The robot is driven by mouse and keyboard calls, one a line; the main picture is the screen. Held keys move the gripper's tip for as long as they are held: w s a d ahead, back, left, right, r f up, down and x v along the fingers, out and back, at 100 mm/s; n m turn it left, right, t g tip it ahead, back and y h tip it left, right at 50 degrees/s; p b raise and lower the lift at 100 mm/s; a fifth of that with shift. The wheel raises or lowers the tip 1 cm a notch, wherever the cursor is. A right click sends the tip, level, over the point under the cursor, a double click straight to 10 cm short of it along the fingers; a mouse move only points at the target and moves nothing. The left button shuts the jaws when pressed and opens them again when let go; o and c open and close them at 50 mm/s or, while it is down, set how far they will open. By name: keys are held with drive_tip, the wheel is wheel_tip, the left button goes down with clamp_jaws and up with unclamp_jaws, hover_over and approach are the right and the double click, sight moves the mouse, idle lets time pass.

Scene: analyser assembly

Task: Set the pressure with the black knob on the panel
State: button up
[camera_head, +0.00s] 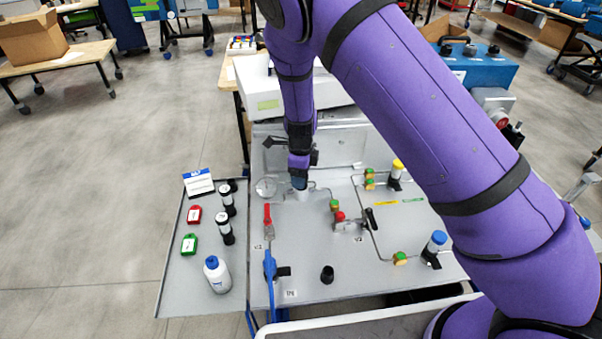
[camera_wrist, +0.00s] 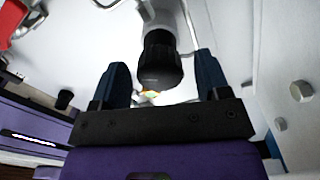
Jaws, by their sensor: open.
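The black knob (camera_wrist: 160,62) is a ribbed dark cylinder on a pale fitting in the wrist view. My gripper (camera_wrist: 162,72) is open, with one blue finger to each side of the knob in the picture. Gaps show between the knob and both fingers, so they do not appear to touch it. How deep the knob sits between the fingers is hard to tell. In the head view my gripper (camera_head: 299,184) points down at the back left of the grey panel (camera_head: 325,250). The knob is hidden there behind my gripper.
A round gauge (camera_head: 266,187) and a red-handled valve (camera_head: 267,217) are close to my gripper. A separate black piece (camera_head: 327,274) stands at the panel's front. A blue-capped fitting (camera_head: 435,243) is at right. A side tray (camera_head: 181,292) holds bottles and tags.

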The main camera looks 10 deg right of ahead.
wheel_tip(320, 180, up, 11)
idle(0.6)
idle(0.3)
drive_tip(key=s+d+r+n+t+y, duration=0.1)
drive_tip(key=s+d+r+n, duration=0.55)
drive_tip(key=r, duration=0.55)
drive_tip(key=s+d+r+n+t+y, duration=0.1)
drive_tip(key=s+d+r+n+y, duration=0.1)
drive_tip(key=s+d+r+n, duration=0.55)
drive_tip(key=s+d+r+n+t+h, duration=0.1)
drive_tip(key=s+d+r+n, duration=0.1)
drive_tip(key=s, duration=0.4)
drive_tip(key=s+d+r+n+t+h, duration=0.1)
drive_tip(key=s+d+r+n, duration=0.2)
drive_tip(key=s+r, duration=0.2)
drive_tip(key=s+d+r+n+t+h, duration=0.1)
drive_tip(key=s+d+r+n, duration=0.1)
drive_tip(key=s, duration=0.6)
drive_tip(key=shift+s+d+r+n, duration=0.25)
drive_tip(key=shift+d+r+n, duration=0.15)
drive_tip(key=shift+d+r, duration=0.4)
